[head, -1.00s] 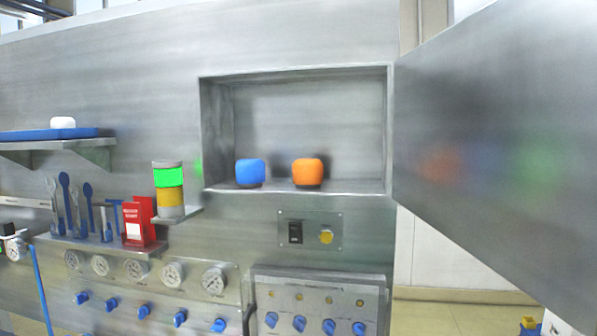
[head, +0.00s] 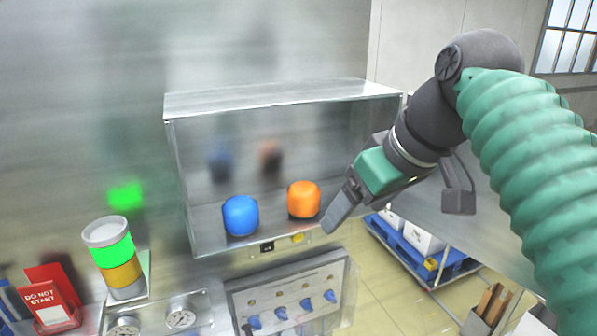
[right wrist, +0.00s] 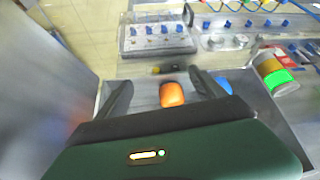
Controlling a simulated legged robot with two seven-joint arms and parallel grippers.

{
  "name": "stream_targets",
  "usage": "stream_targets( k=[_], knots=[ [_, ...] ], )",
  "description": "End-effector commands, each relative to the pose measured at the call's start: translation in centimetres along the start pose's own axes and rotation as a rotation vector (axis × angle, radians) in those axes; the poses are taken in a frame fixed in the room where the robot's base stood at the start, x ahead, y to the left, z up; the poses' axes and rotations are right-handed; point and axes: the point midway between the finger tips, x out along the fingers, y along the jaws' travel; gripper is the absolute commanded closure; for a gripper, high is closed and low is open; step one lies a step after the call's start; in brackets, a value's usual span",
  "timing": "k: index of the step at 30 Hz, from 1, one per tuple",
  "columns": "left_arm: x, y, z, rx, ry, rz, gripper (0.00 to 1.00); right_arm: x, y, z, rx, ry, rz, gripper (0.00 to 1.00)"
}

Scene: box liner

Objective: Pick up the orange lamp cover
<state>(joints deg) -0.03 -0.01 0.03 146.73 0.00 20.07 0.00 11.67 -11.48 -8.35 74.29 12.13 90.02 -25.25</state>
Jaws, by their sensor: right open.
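The orange lamp cover (head: 303,200) stands upright on the floor of a metal wall recess, to the right of a blue lamp cover (head: 240,216). My right gripper (head: 333,212) reaches in from the right, just to the right of the orange cover in the head view. In the right wrist view, the orange cover (right wrist: 172,94) lies between the two open fingers (right wrist: 160,95), with no contact that I can make out. The blue cover (right wrist: 224,85) shows there partly behind one finger. My left gripper is not in view.
The recess (head: 280,98) has walls and a top edge around the covers. Below it is a panel with blue knobs (head: 290,305). A signal lamp with green and yellow bands (head: 115,255) stands at left. A blue cart (head: 415,255) stands at lower right.

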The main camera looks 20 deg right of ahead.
Motion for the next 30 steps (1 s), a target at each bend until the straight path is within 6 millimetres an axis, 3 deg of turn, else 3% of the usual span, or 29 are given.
stream_targets(
  k=[4, 10, 15, 24, 30],
  knots=[
    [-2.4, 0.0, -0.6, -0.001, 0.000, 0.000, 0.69, 2.1, -0.4, -4.2, -0.003, -0.010, -0.002, 0.21],
    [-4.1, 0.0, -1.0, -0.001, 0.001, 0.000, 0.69, 4.5, -0.4, -7.7, -0.002, -0.008, -0.001, 0.21],
    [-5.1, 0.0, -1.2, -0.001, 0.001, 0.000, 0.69, 5.3, -0.3, -9.1, -0.002, -0.007, 0.000, 0.21],
    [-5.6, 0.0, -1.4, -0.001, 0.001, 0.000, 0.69, 10.4, -0.3, -8.9, -0.001, -0.007, 0.000, 0.21],
    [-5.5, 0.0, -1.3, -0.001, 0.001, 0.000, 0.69, 10.8, -0.3, -9.0, -0.001, -0.006, 0.000, 0.21]
  ],
)
